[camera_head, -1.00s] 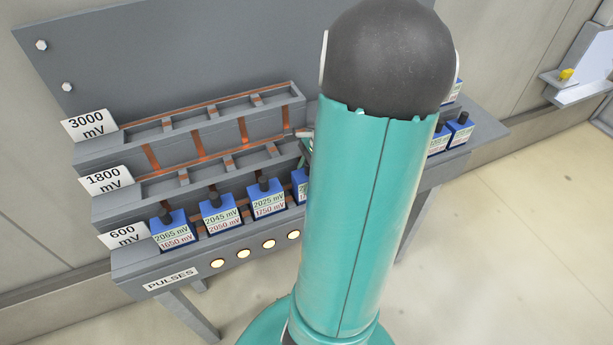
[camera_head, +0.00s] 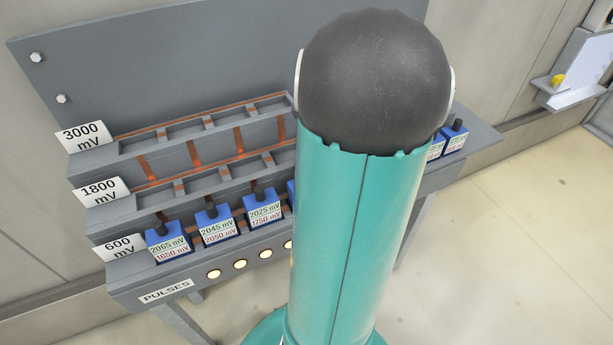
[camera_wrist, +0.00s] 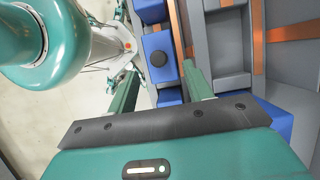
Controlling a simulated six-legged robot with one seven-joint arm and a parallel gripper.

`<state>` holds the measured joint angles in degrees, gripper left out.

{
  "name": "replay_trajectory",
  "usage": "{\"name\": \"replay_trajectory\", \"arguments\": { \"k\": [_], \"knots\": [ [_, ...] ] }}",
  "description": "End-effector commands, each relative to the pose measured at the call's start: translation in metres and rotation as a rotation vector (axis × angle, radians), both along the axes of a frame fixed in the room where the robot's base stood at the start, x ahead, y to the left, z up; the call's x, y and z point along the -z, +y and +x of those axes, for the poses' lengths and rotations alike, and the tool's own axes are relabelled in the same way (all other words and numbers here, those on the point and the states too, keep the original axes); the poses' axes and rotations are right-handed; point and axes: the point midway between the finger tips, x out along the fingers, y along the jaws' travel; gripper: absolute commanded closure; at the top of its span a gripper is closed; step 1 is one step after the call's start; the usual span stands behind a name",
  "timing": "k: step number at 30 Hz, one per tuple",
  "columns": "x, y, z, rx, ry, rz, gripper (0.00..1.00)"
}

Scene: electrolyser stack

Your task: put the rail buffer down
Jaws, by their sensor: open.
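Blue blocks with black knobs and mV labels stand in a row on the lowest step of the grey rack; one is the leftmost block (camera_head: 168,243) in the head view. No label names the rail buffer, so I cannot tell which block it is. In the wrist view my gripper (camera_wrist: 162,76) is open, its two green fingers apart. A blue block with a round black knob (camera_wrist: 159,59) shows just past and between the fingertips. It appears free of both fingers, though contact is hard to judge. In the head view my own arm hides the gripper and the middle of the row.
The grey rack (camera_head: 131,280) has stepped shelves with copper rails, labelled 3000, 1800 and 600 mV. The two upper steps show open slots. More blue blocks (camera_head: 453,139) stand at its right end. A small wall shelf (camera_head: 577,97) holds a yellow item. Floor at right is clear.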

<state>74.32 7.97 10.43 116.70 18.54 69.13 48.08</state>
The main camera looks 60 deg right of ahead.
Motion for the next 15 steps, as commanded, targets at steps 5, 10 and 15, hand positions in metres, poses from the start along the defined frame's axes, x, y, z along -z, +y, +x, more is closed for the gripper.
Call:
{"name": "replay_trajectory", "arguments": {
  "k": [5,10,15],
  "knots": [
    [-0.024,-0.009,-0.005,-0.001,0.000,-0.001,0.49],
    [-0.032,-0.011,-0.007,0.000,0.001,0.000,0.49],
    [-0.032,-0.009,-0.005,-0.010,0.000,-0.004,0.49]
  ]
}}
